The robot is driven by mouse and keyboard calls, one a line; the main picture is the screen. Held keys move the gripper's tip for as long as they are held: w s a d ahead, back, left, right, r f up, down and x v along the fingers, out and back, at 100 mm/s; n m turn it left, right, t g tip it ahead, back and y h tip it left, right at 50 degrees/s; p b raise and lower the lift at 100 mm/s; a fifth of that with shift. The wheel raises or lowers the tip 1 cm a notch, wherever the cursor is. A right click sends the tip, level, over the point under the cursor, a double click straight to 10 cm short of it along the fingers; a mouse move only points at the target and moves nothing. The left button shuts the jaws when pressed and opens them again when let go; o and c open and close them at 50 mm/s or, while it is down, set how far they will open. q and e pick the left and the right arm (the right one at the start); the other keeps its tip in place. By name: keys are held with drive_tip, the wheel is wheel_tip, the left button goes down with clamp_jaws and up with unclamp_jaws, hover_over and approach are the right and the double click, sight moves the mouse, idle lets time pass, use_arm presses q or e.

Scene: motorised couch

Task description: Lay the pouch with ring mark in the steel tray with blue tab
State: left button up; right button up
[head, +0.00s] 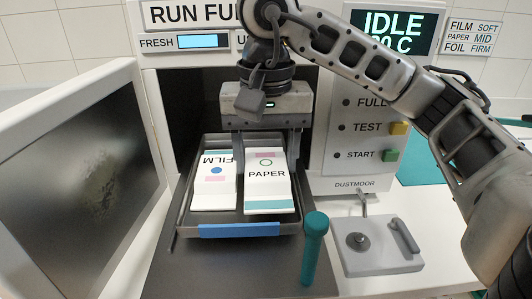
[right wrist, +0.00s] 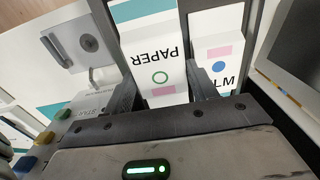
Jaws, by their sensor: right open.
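The pouch with ring mark (head: 267,190) is white, printed PAPER, with a green ring, a pink patch and a teal band. It lies in the right half of the steel tray (head: 186,228), whose front carries a blue tab (head: 240,230). My right gripper (head: 268,150) is open at the pouch's far end. In the right wrist view, the pouch (right wrist: 152,50) shows between and beyond the fingers of the right gripper (right wrist: 165,92); whether they touch it I cannot tell. My left gripper is not in view.
A FILM pouch (head: 214,185) with a blue dot lies left of the PAPER pouch in the tray. The machine's open door (head: 85,180) stands at left. A teal-capped post (head: 314,240) rises at front right, beside a grey plate with a knob (head: 380,246).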

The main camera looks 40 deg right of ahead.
drive_tip(key=o, duration=1.1)
drive_tip(key=shift+c, duration=0.2)
use_arm(q)
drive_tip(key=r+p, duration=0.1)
drive_tip(key=p, duration=0.1)
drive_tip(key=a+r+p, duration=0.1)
drive_tip(key=p, duration=0.2)
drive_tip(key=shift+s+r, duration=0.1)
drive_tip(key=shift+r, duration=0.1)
use_arm(e)
wheel_tip(320, 180, up, 16)
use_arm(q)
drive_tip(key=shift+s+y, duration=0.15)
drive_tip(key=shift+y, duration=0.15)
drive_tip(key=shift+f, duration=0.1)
